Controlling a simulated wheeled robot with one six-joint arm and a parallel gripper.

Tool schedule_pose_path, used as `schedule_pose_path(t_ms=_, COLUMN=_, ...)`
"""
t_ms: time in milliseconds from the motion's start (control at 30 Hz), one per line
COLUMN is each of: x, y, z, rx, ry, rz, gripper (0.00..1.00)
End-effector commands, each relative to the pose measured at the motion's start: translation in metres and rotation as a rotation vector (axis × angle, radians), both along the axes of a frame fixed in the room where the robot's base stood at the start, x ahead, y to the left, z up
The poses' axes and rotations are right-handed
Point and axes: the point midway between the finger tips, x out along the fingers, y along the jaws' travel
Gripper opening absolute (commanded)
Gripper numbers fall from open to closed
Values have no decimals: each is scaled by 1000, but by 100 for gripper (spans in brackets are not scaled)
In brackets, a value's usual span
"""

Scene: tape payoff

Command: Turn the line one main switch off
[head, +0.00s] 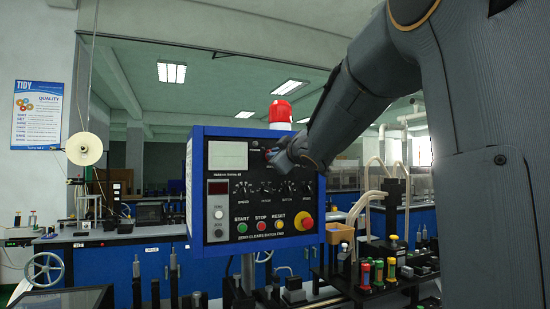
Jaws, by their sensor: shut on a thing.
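A blue control box (196,195) with a dark front panel stands at the centre of the head view. My gripper (273,155) is at the panel's upper right, with its fingers against the panel face. The panel's small labels are too small to read for sure.
A red beacon (281,111) tops the box. A bench with small tools (377,272) is at lower right.

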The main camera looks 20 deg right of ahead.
Motion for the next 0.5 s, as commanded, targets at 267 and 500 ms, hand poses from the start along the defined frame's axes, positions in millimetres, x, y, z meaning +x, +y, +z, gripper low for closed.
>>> schedule_pose_path(t_ms=267, x=0, y=-1, z=-3, rx=-34, ry=6, rz=-3, gripper=0)
schedule_pose_path(t_ms=500, x=0, y=-1, z=-3, rx=-35, ry=7, rz=-3, gripper=0)
